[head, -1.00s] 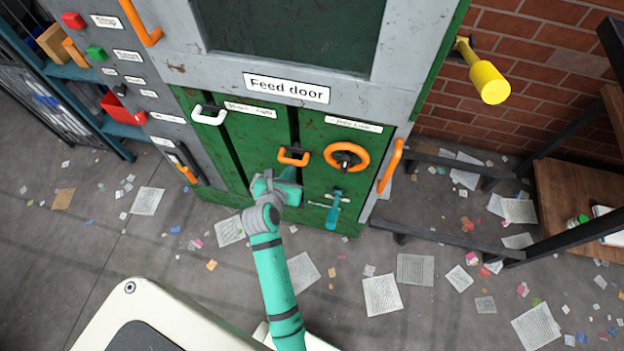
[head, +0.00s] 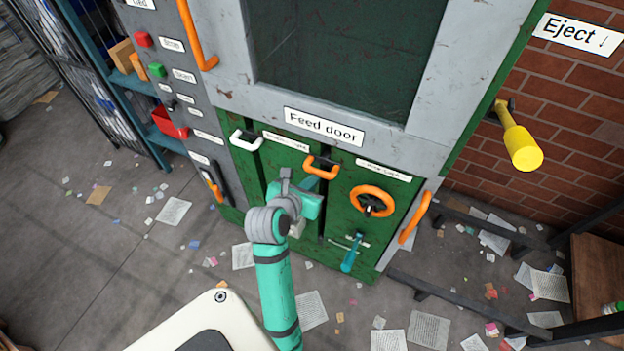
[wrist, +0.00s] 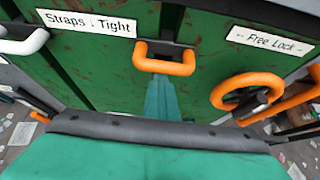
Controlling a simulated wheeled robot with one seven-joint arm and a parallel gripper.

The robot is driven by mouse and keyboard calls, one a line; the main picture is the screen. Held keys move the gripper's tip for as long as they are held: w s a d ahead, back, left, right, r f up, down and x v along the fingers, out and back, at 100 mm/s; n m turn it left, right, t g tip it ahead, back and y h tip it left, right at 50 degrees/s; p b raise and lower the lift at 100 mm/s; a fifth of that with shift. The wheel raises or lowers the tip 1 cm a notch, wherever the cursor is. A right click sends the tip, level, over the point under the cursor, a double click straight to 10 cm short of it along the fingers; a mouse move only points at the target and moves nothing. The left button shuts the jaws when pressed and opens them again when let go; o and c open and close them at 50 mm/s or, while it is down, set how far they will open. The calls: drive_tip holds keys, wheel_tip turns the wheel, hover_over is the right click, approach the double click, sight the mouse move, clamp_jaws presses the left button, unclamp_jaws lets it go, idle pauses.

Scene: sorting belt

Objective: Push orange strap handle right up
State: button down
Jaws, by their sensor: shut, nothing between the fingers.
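The orange strap handle (head: 321,167) sits on the green door panel, at the top of a dark vertical slot. In the wrist view the orange handle (wrist: 165,66) is a wide U-shaped bar at top centre. My gripper (head: 318,182) is shut and empty, directly below the handle. In the wrist view the teal fingers (wrist: 161,98) point up at the underside of its bar. They look in contact or very close; the exact contact is hidden. The white strap handle (head: 246,139) is to the left, beside the "Straps: Tight" label (wrist: 87,23).
An orange wheel (head: 372,201) stands right of the handle, with a teal lever (head: 351,254) below it. An orange door handle (head: 415,217) and a yellow lever (head: 520,145) are further right. The "Feed door" sign (head: 324,126) is above. Papers litter the floor.

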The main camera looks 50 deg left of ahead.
drive_tip(key=shift+w+r, duration=0.15)
drive_tip(key=shift+r, duration=0.1)
wheel_tip(320, 180, down, 4)
drive_tip(key=s, duration=0.1)
drive_tip(key=v, duration=1)
drive_tip(key=shift+d+f, duration=0.2)
